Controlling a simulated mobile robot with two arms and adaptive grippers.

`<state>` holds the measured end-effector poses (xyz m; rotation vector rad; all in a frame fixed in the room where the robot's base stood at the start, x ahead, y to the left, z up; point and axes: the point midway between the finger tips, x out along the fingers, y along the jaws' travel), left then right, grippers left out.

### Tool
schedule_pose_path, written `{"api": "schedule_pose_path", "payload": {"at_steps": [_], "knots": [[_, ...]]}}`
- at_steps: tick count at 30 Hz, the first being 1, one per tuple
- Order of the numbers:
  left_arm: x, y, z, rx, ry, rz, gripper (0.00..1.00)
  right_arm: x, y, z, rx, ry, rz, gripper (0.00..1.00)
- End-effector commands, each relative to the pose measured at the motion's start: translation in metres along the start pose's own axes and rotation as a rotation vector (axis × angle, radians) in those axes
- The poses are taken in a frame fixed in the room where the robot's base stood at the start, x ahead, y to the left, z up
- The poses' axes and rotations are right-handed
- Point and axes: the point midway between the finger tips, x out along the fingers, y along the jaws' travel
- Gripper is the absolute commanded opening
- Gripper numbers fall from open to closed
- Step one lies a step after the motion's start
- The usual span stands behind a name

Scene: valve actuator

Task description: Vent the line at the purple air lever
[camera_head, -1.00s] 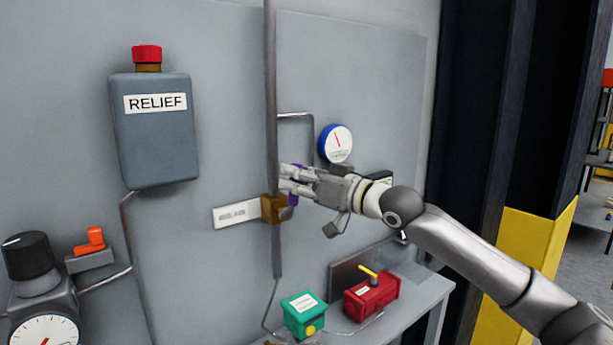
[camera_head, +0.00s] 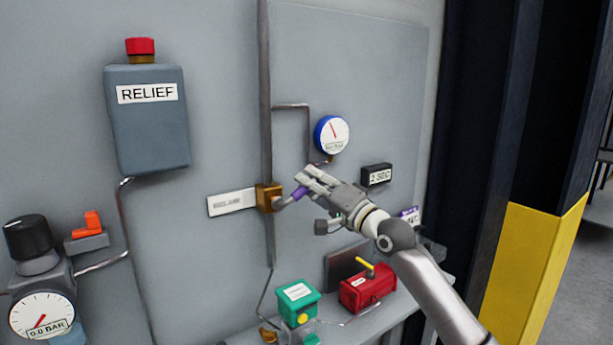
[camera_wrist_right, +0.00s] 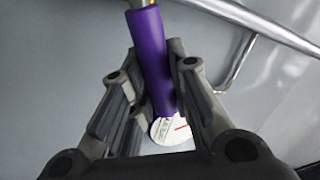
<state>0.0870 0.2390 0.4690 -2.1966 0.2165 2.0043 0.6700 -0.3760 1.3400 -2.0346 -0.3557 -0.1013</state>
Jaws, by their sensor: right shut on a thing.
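The purple air lever (camera_head: 299,193) sticks out to the right and slightly up from a brass valve block (camera_head: 268,198) on the vertical pipe. My right gripper (camera_head: 308,179) is at the lever's outer end, with its fingers around the purple grip. In the right wrist view the purple grip (camera_wrist_right: 151,60) lies between the two fingers of the right gripper (camera_wrist_right: 152,75). The right gripper is shut on it. A white label plate (camera_head: 232,202) sits left of the block; its text is too blurred to read. My left gripper is out of view.
A blue-rimmed gauge (camera_head: 332,134) and a "2 SEC" plate (camera_head: 377,175) are close to the right hand. Below are a green box (camera_head: 297,301) and a red box with a yellow handle (camera_head: 367,289). A gauge at lower left (camera_head: 42,315) reads 0.0 BAR.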

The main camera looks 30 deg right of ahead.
Motion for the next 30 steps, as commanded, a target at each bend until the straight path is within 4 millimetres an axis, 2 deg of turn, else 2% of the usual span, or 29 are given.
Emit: {"api": "schedule_pose_path", "payload": {"at_steps": [6, 15, 30], "knots": [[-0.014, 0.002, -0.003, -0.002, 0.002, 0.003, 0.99, -0.004, 0.015, 0.001, 0.193, 0.051, 0.000, 0.00], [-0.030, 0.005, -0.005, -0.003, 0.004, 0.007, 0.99, -0.008, 0.031, 0.006, 0.384, 0.103, -0.001, 0.00], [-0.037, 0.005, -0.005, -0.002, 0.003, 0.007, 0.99, -0.011, 0.040, 0.011, 0.492, 0.131, -0.005, 0.00]]}}
